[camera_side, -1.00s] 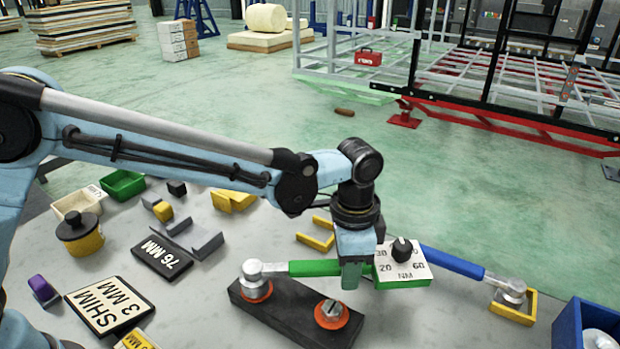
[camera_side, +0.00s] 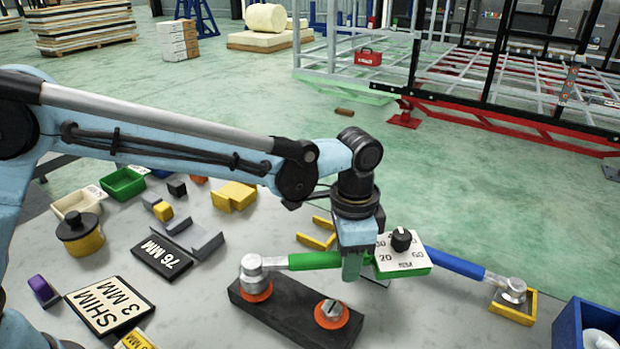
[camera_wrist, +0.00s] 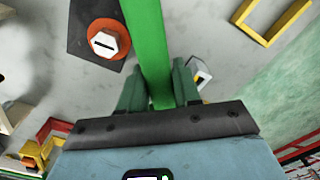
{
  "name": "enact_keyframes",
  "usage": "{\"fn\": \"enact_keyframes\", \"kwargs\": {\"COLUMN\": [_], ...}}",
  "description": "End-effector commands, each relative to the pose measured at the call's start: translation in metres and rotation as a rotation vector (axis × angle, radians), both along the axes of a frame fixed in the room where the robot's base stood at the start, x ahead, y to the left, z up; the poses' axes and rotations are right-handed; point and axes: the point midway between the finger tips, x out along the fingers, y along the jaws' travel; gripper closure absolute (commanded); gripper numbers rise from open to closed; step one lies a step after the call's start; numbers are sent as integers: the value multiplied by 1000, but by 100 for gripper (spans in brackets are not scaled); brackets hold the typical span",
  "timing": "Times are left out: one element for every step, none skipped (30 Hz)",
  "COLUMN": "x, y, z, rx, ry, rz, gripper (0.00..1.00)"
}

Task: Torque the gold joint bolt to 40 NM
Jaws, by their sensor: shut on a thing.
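A green-handled wrench (camera_side: 314,261) lies level, its silver head (camera_side: 251,263) over the left orange washer (camera_side: 256,291) on a dark block (camera_side: 284,313). The head hides any bolt there. A slotted silver bolt (camera_side: 332,308) in an orange ring stands bare at the block's right end; it also shows in the wrist view (camera_wrist: 103,41). I cannot make out a gold bolt. My gripper (camera_side: 352,272) is shut on the green handle, seen between its fingers in the wrist view (camera_wrist: 160,90). A white-faced NM dial (camera_side: 402,262) with a black knob is just right of my gripper.
A blue-handled tool (camera_side: 452,263) extends right to a head in a yellow holder (camera_side: 512,313). A blue bin (camera_side: 570,330) is at the lower right. Label plates (camera_side: 165,258), (camera_side: 108,304) and a yellow pot (camera_side: 82,243) lie left. A yellow bracket (camera_side: 318,240) lies behind the wrench.

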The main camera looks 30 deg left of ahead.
Motion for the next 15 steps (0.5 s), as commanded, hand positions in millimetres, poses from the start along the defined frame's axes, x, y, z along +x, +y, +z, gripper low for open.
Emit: {"fn": "enact_keyframes", "kwargs": {"x": [0,0,0,0,0,0,0,0,0,0,0,0,0,0,0], "y": [0,0,0,0,0,0,0,0,0,0,0,0,0,0,0], "z": [3,5,7,8,10,12,13,15,17,18,20,22,23,25,27], "rx": [0,0,0,0,0,0,0,0,0,0,0,0,0,0,0], "ry": [0,0,0,0,0,0,0,0,0,0,0,0,0,0,0], "rz": [0,0,0,-1,-1,-1,-1,-1,-1,-1,-1,-1,-1,-1,-1], "gripper": [100,100,100,100,100,100,100,100,100,100,100,100,100,100,100]}}
